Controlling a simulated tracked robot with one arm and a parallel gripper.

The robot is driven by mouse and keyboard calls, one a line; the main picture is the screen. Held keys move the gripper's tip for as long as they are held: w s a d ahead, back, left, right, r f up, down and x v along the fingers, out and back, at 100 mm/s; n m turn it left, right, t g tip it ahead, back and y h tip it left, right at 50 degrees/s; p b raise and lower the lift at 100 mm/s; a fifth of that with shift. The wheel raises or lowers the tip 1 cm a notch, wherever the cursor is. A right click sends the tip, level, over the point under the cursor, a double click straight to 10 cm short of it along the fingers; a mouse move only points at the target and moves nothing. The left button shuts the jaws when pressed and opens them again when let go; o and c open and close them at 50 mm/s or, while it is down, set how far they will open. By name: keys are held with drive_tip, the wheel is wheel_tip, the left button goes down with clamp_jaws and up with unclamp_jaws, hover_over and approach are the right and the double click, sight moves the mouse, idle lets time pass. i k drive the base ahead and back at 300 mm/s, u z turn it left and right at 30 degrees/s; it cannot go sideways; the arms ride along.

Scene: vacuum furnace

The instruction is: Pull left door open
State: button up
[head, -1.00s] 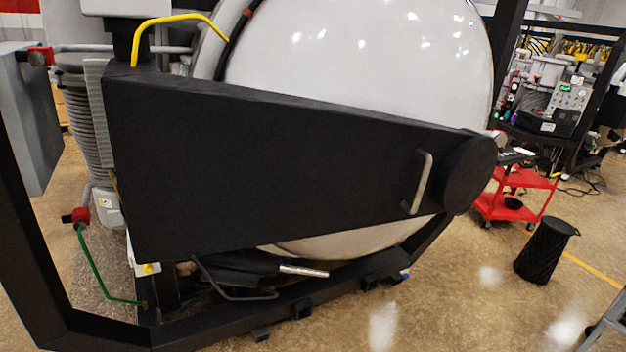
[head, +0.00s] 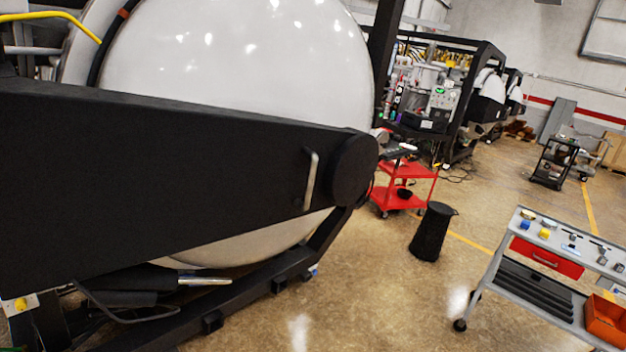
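The furnace door is a large glossy white dome (head: 235,75) in the left half of the head view. A wide black door arm (head: 150,185) crosses in front of it and ends in a round black hub (head: 354,171). A metal bar handle (head: 311,179) stands upright on the arm near the hub. The door looks closed against the furnace body, though most of the seam is hidden. My gripper is not in view, and nothing touches the handle.
A grey tool cart (head: 540,268) stands at the lower right. A black bin (head: 432,232) and a red cart (head: 402,187) stand right of the door. A black floor frame (head: 245,292) runs below the dome. Open floor (head: 375,300) lies between the frame and the grey cart.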

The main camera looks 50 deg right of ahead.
sight(205, 134)
drive_tip(key=k, duration=1.1)
drive_tip(key=z, duration=0.65)
drive_tip(key=i, duration=1.95)
drive_tip(key=u, duration=0.5)
